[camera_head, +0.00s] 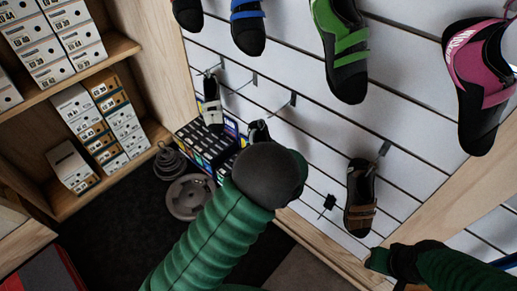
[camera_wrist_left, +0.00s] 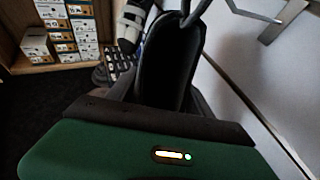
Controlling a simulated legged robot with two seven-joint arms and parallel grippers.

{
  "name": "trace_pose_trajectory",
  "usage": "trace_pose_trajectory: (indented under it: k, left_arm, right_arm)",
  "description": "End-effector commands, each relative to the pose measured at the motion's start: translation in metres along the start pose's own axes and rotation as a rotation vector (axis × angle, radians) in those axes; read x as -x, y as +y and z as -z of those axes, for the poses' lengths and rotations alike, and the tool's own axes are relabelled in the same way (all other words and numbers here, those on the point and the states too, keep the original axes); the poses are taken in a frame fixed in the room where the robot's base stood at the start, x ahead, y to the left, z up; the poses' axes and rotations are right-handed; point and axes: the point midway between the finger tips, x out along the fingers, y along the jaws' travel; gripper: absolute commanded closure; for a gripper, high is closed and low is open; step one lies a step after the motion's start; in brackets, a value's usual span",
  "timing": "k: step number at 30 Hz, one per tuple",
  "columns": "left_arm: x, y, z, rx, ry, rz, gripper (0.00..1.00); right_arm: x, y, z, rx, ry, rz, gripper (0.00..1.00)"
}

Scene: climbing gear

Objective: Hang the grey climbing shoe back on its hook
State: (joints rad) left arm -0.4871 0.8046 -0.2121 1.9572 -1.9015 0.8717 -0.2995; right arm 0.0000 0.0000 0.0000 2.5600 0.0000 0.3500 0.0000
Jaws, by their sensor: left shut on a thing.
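My left gripper is mostly hidden behind its own dark wrist in the head view. In the left wrist view it is shut on a dark grey climbing shoe (camera_wrist_left: 168,65), with the shoe's opening facing the camera. Only a dark tip of this shoe (camera_head: 259,131) shows past the wrist in the head view. A thin grey curved piece (camera_wrist_left: 194,12) is at the shoe's top; whether it is a loop or a hook I cannot tell. An empty metal hook (camera_head: 292,100) sticks out of the white slatted wall near the wrist. My right gripper (camera_head: 378,262) is at the lower right, its jaws unclear.
A white-and-black shoe (camera_head: 212,102) hangs left of my left wrist. A brown-and-black shoe (camera_head: 360,198), a green shoe (camera_head: 344,50) and a pink shoe (camera_head: 480,75) hang on the wall. Boxes (camera_head: 205,142) stand below. Shelves of shoeboxes (camera_head: 100,120) are at the left.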

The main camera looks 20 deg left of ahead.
Motion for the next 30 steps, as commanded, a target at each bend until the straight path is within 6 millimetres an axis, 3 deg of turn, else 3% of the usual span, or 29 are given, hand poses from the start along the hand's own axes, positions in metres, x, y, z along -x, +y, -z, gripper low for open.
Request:
trace_pose_trajectory:
  k: [30]
  left_arm:
    - [-0.035, -0.064, -0.01, 0.002, -0.002, 0.0, 1.0]
  right_arm:
    - [0.009, 0.0, 0.002, 0.0, 0.0, 0.0, 0.64]
